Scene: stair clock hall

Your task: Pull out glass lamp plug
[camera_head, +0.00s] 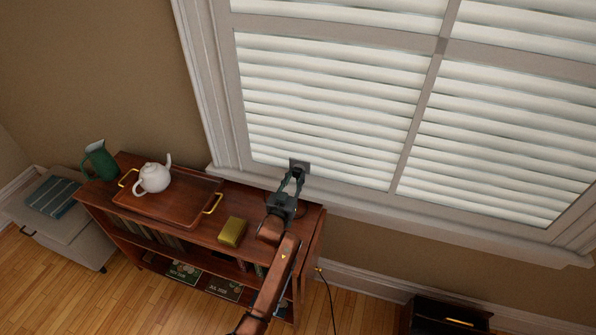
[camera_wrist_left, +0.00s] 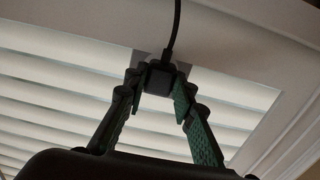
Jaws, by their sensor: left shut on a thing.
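A black plug (camera_wrist_left: 160,78) sits between the fingertips of my left gripper (camera_wrist_left: 158,84) in the left wrist view. The gripper is shut on it. A dark cord (camera_wrist_left: 176,28) runs up from the plug. A grey socket plate (camera_wrist_left: 141,62) shows behind it. In the head view my left gripper (camera_head: 297,175) reaches up to the dark socket plate (camera_head: 300,166) at the lower edge of the window. The fingers hide the plug there. I cannot tell how deep the plug sits in the socket. The glass lamp and my right gripper are not in view.
A wooden shelf unit (camera_head: 196,229) stands below the window. It bears a tray (camera_head: 185,206) with a white teapot (camera_head: 152,178), a green pitcher (camera_head: 100,160) and a yellow box (camera_head: 232,232). Window blinds (camera_head: 330,100) fill the back. A dark cabinet (camera_head: 445,316) stands lower right.

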